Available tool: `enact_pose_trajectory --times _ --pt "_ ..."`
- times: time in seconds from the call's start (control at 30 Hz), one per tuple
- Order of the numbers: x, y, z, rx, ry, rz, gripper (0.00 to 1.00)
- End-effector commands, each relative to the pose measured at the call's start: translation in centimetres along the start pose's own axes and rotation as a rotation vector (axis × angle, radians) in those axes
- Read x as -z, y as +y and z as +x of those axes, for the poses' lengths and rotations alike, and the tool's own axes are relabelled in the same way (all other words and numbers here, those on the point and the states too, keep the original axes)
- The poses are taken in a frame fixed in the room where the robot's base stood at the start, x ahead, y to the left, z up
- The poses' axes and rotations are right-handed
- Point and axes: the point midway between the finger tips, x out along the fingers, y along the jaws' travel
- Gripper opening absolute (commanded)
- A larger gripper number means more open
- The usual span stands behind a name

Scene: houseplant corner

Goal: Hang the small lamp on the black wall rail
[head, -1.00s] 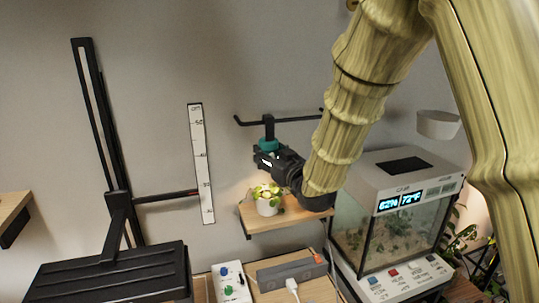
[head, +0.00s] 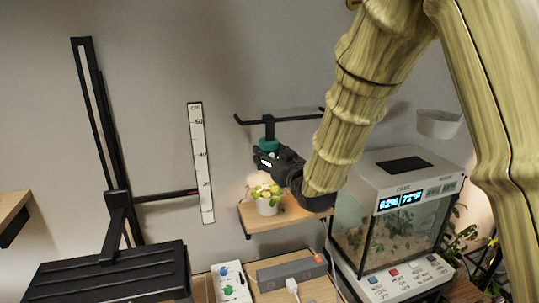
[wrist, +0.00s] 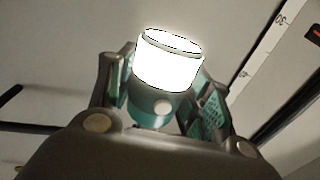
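The small lamp (head: 268,146) has a teal body and sits upright at the end of my gripper in the head view. In the wrist view the lamp (wrist: 170,60) glows white between the fingers. My gripper (head: 264,160) is shut on the lamp, a finger on each side of its body. The black wall rail (head: 290,118) is just above, with upturned ends. A black piece at the lamp's top reaches the rail; I cannot tell whether it bears on it.
A wooden shelf (head: 258,222) with a potted plant (head: 266,203) is below the gripper. A glass terrarium (head: 375,235) stands to the right. A measuring strip (head: 202,165) hangs left of the rail, beside a black stand (head: 118,215). Bare wall surrounds the rail.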

Motion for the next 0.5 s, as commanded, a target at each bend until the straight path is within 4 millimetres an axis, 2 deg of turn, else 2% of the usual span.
enact_pose_trajectory --times 0.03,0.1,0.5 --pt "-0.08 -0.02 -0.01 0.000 -0.001 0.000 0.63" --pt "-0.07 -0.02 -0.01 0.000 -0.001 0.000 0.73" --pt "0.00 0.02 -0.34 0.000 0.000 0.000 0.73"
